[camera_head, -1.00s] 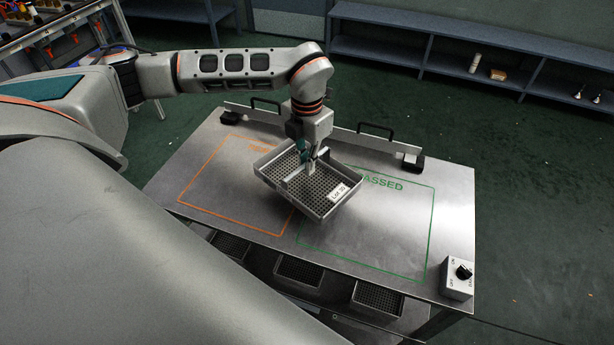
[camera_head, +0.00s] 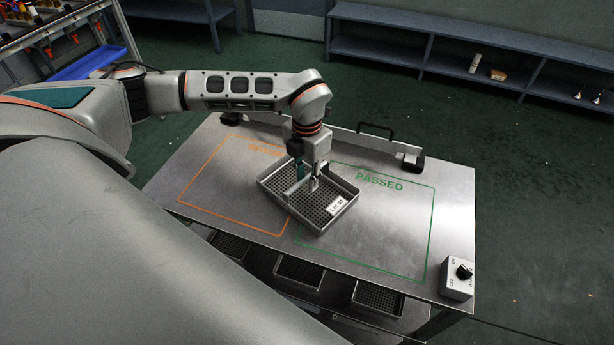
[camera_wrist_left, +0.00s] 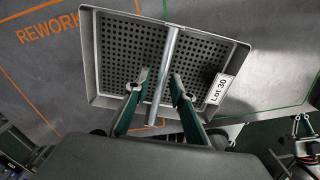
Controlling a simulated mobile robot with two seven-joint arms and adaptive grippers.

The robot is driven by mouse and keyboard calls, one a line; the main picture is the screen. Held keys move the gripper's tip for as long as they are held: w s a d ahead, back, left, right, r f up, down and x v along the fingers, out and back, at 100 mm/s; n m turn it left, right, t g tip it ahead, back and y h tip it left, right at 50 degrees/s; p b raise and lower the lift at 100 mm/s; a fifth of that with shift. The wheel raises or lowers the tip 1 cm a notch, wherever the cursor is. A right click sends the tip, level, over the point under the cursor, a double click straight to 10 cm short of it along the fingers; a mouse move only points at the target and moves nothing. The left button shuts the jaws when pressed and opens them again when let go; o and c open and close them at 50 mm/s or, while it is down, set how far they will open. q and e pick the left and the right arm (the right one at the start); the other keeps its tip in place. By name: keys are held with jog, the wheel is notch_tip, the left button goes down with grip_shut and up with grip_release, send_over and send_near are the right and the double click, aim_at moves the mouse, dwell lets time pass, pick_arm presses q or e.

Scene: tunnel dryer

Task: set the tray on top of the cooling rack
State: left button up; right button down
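A grey perforated metal tray (camera_head: 345,213) with a "Lot 30" label appears to lie on the steel table between the orange and green outlines, turned at an angle. It fills much of the left wrist view (camera_wrist_left: 118,105), with a bar handle (camera_wrist_left: 170,55) across its middle. My left gripper (camera_head: 308,186) is low over the tray. Its two fingers (camera_wrist_left: 158,80) stand apart on either side of the bar, with gaps showing. I cannot identify a cooling rack in these frames.
The steel table (camera_head: 400,215) carries an orange outline and a green "PASSED" outline (camera_head: 380,183). A switch box (camera_head: 457,279) stands at its right corner, and a raised rail with a black handle (camera_head: 376,130) runs behind. Several perforated trays (camera_head: 378,297) sit below the front edge.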

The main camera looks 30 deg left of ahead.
aim_at(307, 177)
pick_arm(q)
jog(key=shift+r, duration=0.15)
notch_tip(307, 177, up, 12)
dwell(0.7)
jog(key=shift+s, duration=0.1)
dwell(0.4)
